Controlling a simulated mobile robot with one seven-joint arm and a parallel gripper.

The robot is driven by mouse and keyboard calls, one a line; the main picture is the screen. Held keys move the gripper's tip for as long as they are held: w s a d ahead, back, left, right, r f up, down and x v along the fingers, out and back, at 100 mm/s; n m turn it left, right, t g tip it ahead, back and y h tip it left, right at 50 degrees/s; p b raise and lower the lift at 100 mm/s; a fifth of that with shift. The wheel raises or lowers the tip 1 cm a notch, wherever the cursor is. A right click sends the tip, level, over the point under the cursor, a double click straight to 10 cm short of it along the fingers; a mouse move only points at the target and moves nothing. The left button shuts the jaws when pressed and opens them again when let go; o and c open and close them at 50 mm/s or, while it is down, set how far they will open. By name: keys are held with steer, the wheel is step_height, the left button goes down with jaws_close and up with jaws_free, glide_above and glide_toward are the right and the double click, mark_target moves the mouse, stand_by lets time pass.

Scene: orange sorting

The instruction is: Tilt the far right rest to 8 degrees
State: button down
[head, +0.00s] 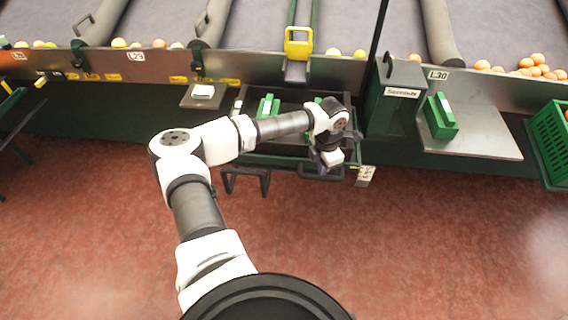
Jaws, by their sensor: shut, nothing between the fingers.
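A low green-edged stand (270,160) is below the conveyor in the middle, with dark tilting parts and two dark bar handles at its front. The left handle (246,182) is clear of my arm. The right handle (340,173) is partly behind my gripper. My gripper (323,169) points down over the front right of the stand, beside or over this handle; I cannot tell if they touch. It is shut and empty. My wrist hides much of the stand's right side, and the rest's tilt angle cannot be read.
A pale tag (364,176) hangs at the stand's right corner. A dark green cabinet (392,105) and a grey shelf (490,140) with a green box (440,118) are to the right. A green crate (549,140) holds oranges. The red floor (430,260) in front is clear.

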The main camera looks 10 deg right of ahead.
steer(key=shift+f+b, duration=1.65)
steer(key=shift+f, duration=0.4)
stand_by(1.7)
steer(key=shift+r, duration=0.1)
steer(key=shift+r+p, duration=2.4)
steer(key=shift+r, duration=2.1)
